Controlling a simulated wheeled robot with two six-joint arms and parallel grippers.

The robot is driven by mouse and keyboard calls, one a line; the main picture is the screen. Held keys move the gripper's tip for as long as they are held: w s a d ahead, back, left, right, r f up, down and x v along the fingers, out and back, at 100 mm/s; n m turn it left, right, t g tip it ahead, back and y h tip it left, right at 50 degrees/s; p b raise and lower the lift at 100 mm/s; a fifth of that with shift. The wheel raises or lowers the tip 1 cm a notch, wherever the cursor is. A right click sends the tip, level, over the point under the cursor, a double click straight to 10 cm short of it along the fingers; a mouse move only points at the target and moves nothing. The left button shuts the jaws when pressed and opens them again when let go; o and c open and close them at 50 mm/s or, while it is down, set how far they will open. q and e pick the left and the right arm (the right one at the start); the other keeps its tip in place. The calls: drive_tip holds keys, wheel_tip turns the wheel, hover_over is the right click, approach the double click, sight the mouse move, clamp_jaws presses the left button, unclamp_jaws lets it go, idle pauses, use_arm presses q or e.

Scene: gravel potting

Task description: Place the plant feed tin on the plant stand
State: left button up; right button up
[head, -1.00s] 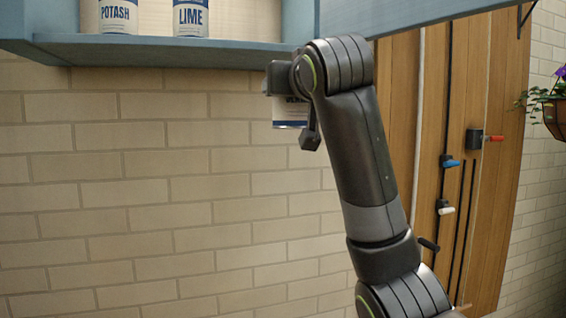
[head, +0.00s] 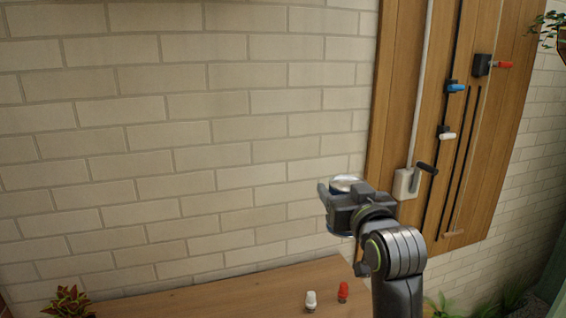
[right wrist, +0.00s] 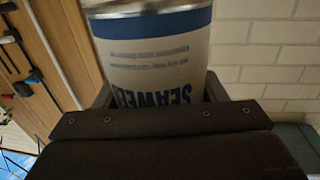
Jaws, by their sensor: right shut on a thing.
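A tin (right wrist: 155,55) with a white body, a blue band and dark lettering that reads "SEAWEE…" fills the upper middle of the right wrist view. My right gripper (right wrist: 158,95) is shut on it, with a finger on either side. In the head view the right gripper (head: 338,205) is right of centre, in front of the brick wall and above the wooden bench. The tin's metal lid (head: 345,183) shows just above it; most of the tin is hidden by the gripper. I cannot make out a plant stand. My left gripper is not in view.
A wooden bench top (head: 220,297) runs along the bottom. A white-capped bottle (head: 311,300) and a red-capped bottle (head: 343,292) stand on it below the gripper. A leafy plant (head: 68,302) is at lower left. A wooden panel with fittings (head: 400,90) is on the wall at right.

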drive_tip(key=s+d+f+m+h+b, duration=0.2)
drive_tip(key=s+d+f+h, duration=0.1)
drive_tip(key=s+d+f, duration=0.5)
drive_tip(key=s+f, duration=0.3)
drive_tip(key=f, duration=0.2)
drive_tip(key=shift+s+f, duration=0.2)
